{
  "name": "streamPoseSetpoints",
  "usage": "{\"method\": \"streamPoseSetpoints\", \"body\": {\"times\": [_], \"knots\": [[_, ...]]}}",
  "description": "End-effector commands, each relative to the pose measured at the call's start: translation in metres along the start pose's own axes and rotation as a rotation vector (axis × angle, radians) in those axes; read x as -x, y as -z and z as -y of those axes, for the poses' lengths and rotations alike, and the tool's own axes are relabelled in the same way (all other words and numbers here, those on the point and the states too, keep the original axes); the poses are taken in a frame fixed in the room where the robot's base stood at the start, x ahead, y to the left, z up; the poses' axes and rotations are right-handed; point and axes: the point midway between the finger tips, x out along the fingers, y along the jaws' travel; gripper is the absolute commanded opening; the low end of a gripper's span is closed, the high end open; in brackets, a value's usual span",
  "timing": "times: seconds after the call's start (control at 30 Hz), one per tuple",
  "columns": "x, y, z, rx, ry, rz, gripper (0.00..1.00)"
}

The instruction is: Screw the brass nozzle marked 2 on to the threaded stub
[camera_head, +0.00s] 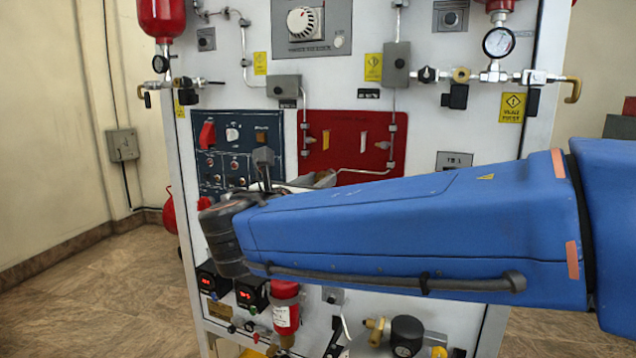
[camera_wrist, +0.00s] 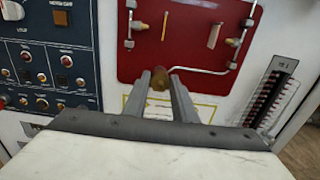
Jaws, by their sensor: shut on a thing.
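In the head view my blue arm and dark wrist hide most of the gripper and the nozzle. I cannot pick out the threaded stub for certain; the nozzle may hide it.
The red panel carries thin pipes and small fittings (camera_wrist: 232,42). A navy switch panel (camera_head: 240,135) is on its left. A slotted dark strip (camera_wrist: 268,97) lies to the right. Below my arm are a red cylinder (camera_head: 286,306) and a dark gauge (camera_head: 407,335). Open floor (camera_head: 110,290) lies left.

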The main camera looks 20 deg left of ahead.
Motion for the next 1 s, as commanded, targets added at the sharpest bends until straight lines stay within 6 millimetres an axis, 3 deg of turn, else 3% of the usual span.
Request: {"method": "streamPoseSetpoints", "body": {"times": [1.0], "knots": [[-0.016,0.0,0.0,0.0,0.0,0.0,0.05]]}}
